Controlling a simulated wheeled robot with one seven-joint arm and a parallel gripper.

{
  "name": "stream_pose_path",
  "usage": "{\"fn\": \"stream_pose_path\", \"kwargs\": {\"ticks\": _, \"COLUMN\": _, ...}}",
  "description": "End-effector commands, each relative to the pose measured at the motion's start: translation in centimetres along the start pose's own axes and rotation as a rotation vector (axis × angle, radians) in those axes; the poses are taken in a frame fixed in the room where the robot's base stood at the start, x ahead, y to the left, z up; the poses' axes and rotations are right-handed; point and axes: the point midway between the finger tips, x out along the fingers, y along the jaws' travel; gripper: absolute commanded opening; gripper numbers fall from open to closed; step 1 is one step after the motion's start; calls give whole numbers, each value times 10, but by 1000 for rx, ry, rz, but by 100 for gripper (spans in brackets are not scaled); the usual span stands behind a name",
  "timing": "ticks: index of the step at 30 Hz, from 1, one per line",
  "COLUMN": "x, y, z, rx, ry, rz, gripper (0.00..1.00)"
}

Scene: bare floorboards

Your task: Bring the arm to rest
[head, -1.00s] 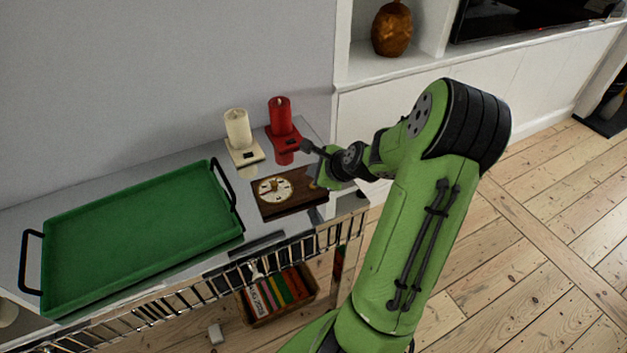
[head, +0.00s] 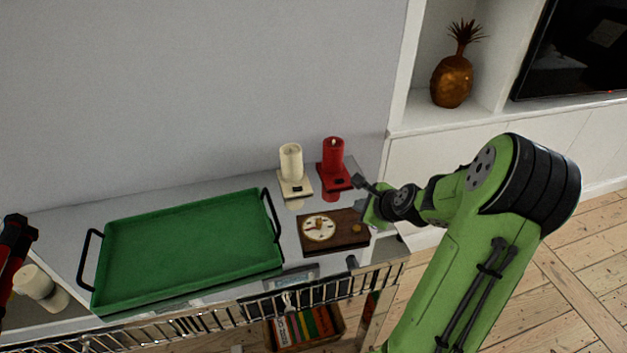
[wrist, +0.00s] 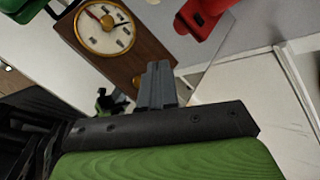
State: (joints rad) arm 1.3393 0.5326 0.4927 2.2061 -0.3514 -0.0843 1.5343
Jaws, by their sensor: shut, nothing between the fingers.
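My green arm comes in from the lower right of the head view. My gripper (head: 362,204) is at the right end of the console table (head: 205,186), close to the right end of a brown wooden clock (head: 348,222) with a cream dial. In the wrist view the grey fingers (wrist: 158,84) are together with nothing between them. The clock (wrist: 135,52) lies just beyond them there. I cannot tell whether the gripper touches it.
A green tray (head: 190,246) with black handles fills the table's left part. A cream candle (head: 291,162) and a red candle (head: 333,157) stand behind the clock. Books (head: 303,327) sit below. A shelf unit with a pineapple ornament (head: 452,80) is at right. Floor at right is clear.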

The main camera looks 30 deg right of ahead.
Motion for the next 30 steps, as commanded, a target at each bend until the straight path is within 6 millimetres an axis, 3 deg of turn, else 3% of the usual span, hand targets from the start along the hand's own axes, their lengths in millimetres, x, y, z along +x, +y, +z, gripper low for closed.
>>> {"fn": "stream_pose_path", "kwargs": {"ticks": 6, "x": -2, "y": 2, "z": 8, "rx": -48, "ry": 5, "rz": 13, "gripper": 0}}
{"fn": "stream_pose_path", "kwargs": {"ticks": 8, "x": -9, "y": 9, "z": 25, "rx": -168, "ry": 16, "rz": 49, "gripper": 0}}
{"fn": "stream_pose_path", "kwargs": {"ticks": 11, "x": -34, "y": 31, "z": 71, "rx": -530, "ry": 45, "rz": 144, "gripper": 0}}
{"fn": "stream_pose_path", "kwargs": {"ticks": 15, "x": -94, "y": 71, "z": 131, "rx": -1114, "ry": 64, "rz": 271, "gripper": 0}}
{"fn": "stream_pose_path", "kwargs": {"ticks": 20, "x": -183, "y": 118, "z": 173, "rx": -1728, "ry": 18, "rz": 346, "gripper": 0}}
{"fn": "stream_pose_path", "kwargs": {"ticks": 24, "x": -251, "y": 155, "z": 177, "rx": -2145, "ry": -92, "rz": 354, "gripper": 0}}
{"fn": "stream_pose_path", "kwargs": {"ticks": 27, "x": -277, "y": 171, "z": 170, "rx": -2319, "ry": -170, "rz": 345, "gripper": 0}}
{"fn": "stream_pose_path", "kwargs": {"ticks": 30, "x": -286, "y": 178, "z": 164, "rx": -2392, "ry": -211, "rz": 343, "gripper": 0}}
